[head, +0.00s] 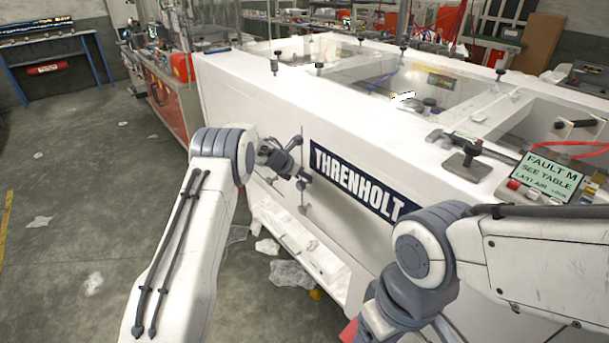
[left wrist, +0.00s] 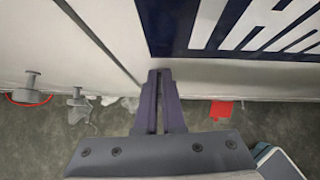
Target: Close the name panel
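The name panel (head: 385,228) is on the long white machine's side and carries a dark blue sign (head: 350,178) reading THRENHOLT. The sign also shows at the top of the left wrist view (left wrist: 185,40). A dark seam runs in the white face left of the sign; I cannot tell how far the panel stands open. My left gripper (head: 308,178) is at the sign's left end, close to the white face. In the left wrist view its fingers (left wrist: 159,73) are together and hold nothing visible. My right arm reaches in from the right; its fingers do not show.
A white ledge (head: 300,250) runs low along the machine. Crumpled clear film (head: 292,275) lies on the floor beneath. The grey floor at left is mostly open.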

